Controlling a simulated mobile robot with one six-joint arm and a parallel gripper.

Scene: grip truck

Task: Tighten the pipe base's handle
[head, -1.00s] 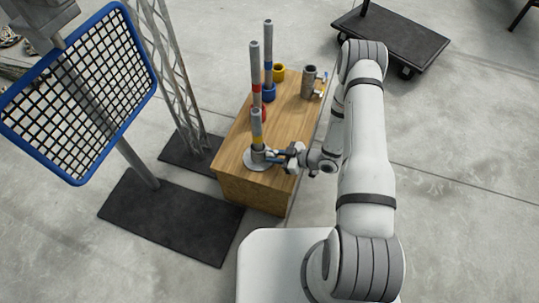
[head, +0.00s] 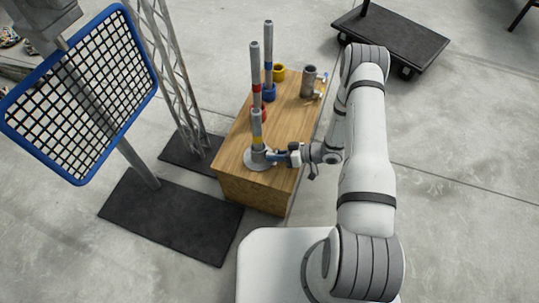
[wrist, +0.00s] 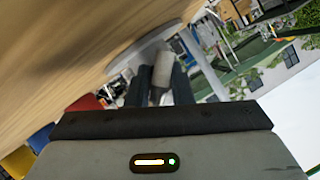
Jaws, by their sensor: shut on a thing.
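The pipe base (head: 254,166) is a grey round flange with an upright socket near the front end of the wooden table. A grey pipe with a yellow band (head: 257,128) stands upright in it. My gripper (head: 274,156) reaches in from the right, at the side of the socket. In the wrist view, the dark fingers of my gripper (wrist: 164,88) are closed on either side of a light grey handle (wrist: 162,68). Part of the pale base (wrist: 149,46) shows behind it. The handle is mostly hidden by my gripper in the head view.
The wooden table (head: 291,118) also bears pipes with red and blue bands, a yellow ring (head: 279,72) and another grey base (head: 309,80) at the back. A blue-framed grid (head: 85,85) and truss (head: 178,75) stand left. A black cart (head: 395,40) stands at back right.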

